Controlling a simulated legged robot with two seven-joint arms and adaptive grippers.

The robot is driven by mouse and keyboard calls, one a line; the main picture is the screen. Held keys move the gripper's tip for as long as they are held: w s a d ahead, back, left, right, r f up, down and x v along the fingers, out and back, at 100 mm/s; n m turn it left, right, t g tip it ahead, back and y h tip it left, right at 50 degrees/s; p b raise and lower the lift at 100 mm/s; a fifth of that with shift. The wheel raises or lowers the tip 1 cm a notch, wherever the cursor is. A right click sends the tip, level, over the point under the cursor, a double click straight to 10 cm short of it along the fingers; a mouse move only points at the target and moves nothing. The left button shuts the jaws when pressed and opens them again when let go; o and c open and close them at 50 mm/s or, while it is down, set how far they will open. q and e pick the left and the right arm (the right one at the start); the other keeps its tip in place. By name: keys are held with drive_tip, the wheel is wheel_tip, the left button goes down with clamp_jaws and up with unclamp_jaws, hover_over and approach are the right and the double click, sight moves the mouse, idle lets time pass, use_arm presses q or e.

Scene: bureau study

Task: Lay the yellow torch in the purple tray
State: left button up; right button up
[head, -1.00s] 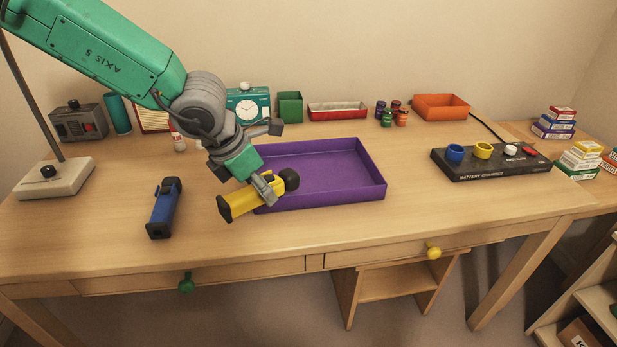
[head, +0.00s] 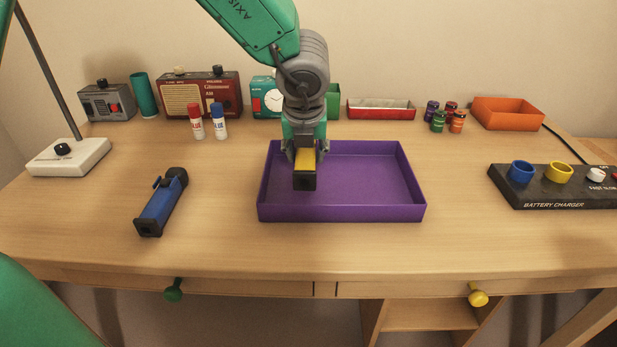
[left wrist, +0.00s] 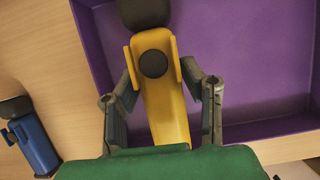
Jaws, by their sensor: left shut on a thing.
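The yellow torch (head: 305,161) is held in my left gripper (head: 305,150), which is shut on it. In the head view its dark end faces me, over the left part of the purple tray (head: 342,213). In the left wrist view the yellow torch (left wrist: 160,90) lies between the two fingers, its black head pointing away. The purple tray (left wrist: 235,60) shows beneath and to the right of it. I cannot tell whether the torch touches the tray floor. My right gripper is not in view.
A blue torch (head: 161,205) lies on the desk left of the tray. A black battery charger (head: 555,188) stands at the right. Glue sticks (head: 207,122), a radio (head: 199,94), a clock (head: 267,98) and a red tray (head: 381,110) line the back. The desk front is clear.

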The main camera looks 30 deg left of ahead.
sight(302, 155)
use_arm(q)
wheel_tip(302, 155, down, 5)
drive_tip(key=shift+a+r+b, duration=0.15)
drive_tip(key=shift+b, duration=0.9)
drive_tip(key=shift+s+a, duration=0.1)
drive_tip(key=shift+a, duration=0.2)
clamp_jaws()
drive_tip(key=o, duration=1.3)
unclamp_jaws()
drive_tip(key=shift+d+r, duration=0.2)
drive_tip(key=shift+d, duration=0.25)
drive_tip(key=p+v, duration=0.4)
drive_tip(key=v, duration=0.7)
drive_tip(key=shift+a, duration=0.15)
drive_tip(key=shift+s+r+p, duration=0.15)
drive_tip(key=shift+r+p, duration=0.2)
drive_tip(key=shift+f, duration=0.1)
